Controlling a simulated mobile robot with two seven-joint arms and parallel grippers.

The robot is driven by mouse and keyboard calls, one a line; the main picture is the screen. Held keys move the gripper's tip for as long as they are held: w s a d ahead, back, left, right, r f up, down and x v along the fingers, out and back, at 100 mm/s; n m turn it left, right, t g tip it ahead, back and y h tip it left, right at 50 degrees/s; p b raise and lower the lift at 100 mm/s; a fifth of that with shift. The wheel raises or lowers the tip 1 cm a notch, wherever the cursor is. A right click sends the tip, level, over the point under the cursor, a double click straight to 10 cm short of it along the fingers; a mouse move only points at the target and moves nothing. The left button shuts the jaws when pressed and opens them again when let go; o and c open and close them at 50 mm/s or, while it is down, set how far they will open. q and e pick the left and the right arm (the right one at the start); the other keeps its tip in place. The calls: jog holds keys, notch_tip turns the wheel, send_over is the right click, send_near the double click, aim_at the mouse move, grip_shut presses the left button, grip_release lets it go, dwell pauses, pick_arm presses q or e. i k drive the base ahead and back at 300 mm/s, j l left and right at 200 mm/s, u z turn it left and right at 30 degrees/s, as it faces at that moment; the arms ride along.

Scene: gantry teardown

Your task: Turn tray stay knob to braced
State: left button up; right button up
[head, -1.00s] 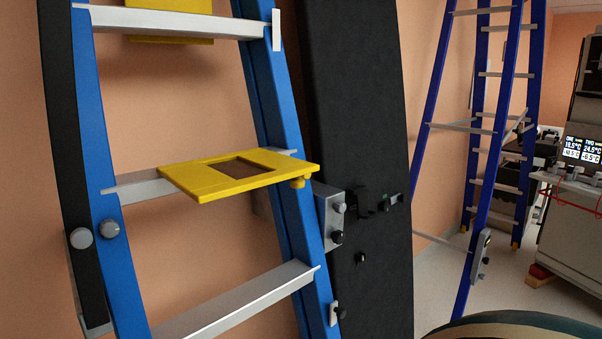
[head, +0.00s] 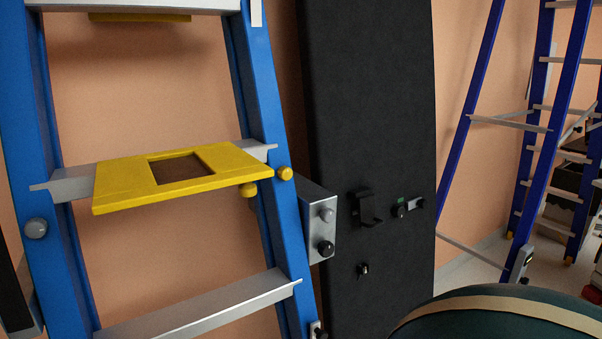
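The yellow tray (head: 215,183) with a square opening sits level on a rung of the blue ladder (head: 258,90). A round yellow knob (head: 285,173) is on the ladder's right rail beside the tray's right end. A second yellow knob (head: 248,191) shows under the tray's right edge. I cannot tell which of them is the stay knob or read its setting. Neither of my grippers is in view.
A dark rounded object (head: 500,315) fills the lower right. Another blue ladder (head: 545,130) stands further right.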

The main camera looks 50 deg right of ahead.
aim_at(284, 172)
jog(key=k+l, duration=0.1)
jog(key=l, duration=0.35)
jog(key=k+l+u, duration=0.1)
jog(key=l, duration=0.3)
jog(key=k+l, duration=0.1)
jog(key=l, duration=0.35)
jog(key=k+l, duration=0.1)
jog(key=l, duration=0.3)
jog(key=k+l+u, duration=0.1)
jog(key=l, duration=0.35)
